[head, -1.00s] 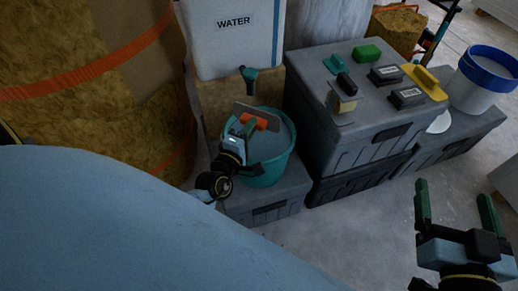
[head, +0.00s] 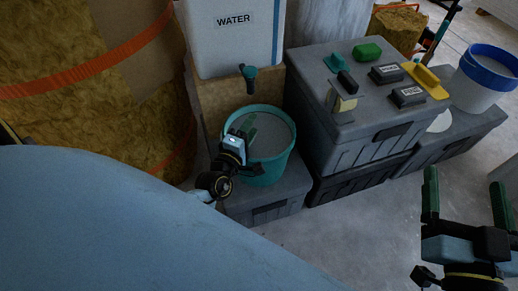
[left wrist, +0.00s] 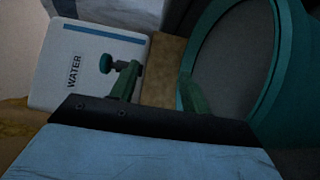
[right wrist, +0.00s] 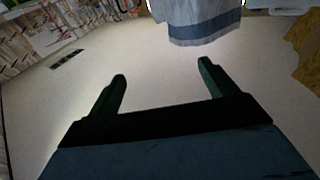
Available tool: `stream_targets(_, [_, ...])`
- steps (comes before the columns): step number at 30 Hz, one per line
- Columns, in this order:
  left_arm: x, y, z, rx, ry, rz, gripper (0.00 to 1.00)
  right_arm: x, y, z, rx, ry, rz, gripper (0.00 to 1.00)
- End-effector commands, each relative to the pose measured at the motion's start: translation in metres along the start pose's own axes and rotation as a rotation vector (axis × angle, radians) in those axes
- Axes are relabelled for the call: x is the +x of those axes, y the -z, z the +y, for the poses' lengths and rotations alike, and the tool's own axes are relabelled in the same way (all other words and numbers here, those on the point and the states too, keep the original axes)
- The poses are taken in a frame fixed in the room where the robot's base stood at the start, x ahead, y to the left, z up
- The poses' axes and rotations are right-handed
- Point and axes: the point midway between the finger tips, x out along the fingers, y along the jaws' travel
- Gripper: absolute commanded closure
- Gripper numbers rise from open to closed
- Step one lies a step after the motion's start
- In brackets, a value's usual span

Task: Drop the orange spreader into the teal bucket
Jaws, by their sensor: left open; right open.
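The teal bucket (head: 262,176) stands on a low grey case under the water container's tap, with grey contents inside. It also shows in the left wrist view (left wrist: 291,70). My left gripper (head: 246,127) is open and empty over the left side of the bucket; its green fingers also show in the left wrist view (left wrist: 160,92). The orange spreader is not visible in any view now; whether it lies under the grey contents I cannot tell. My right gripper (head: 466,192) is open and empty above the floor at the right, also in the right wrist view (right wrist: 162,90).
A white water container (head: 233,45) with a teal tap (head: 249,76) stands behind the bucket. A grey toolbox (head: 345,125) to the right carries a green block (head: 367,53), a yellow float (head: 426,80) and other tools. A blue-rimmed bucket (head: 482,85) stands further right.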

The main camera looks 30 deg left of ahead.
Motion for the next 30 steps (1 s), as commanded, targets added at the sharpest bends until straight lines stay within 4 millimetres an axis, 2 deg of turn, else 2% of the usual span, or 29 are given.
stream_targets(6, [-0.005, 0.0, 0.0, 0.001, 0.002, -0.001, 0.53, 0.0, -0.002, 0.0, 0.0, -0.001, -0.021, 0.15])
stream_targets(10, [-0.018, 0.0, 0.0, 0.002, 0.004, -0.001, 0.53, -0.003, -0.018, 0.004, -0.005, -0.011, -0.12, 0.15])
stream_targets(14, [-0.038, 0.0, 0.0, 0.002, 0.005, -0.002, 0.53, -0.008, -0.038, 0.009, -0.008, -0.022, -0.253, 0.15])
stream_targets(21, [-0.081, 0.0, 0.001, 0.001, 0.004, -0.002, 0.53, -0.03, -0.077, 0.018, -0.011, -0.045, -0.518, 0.15])
stream_targets(30, [-0.124, 0.0, 0.0, 0.001, 0.002, -0.001, 0.53, -0.061, -0.108, 0.025, -0.009, -0.067, -0.762, 0.15])
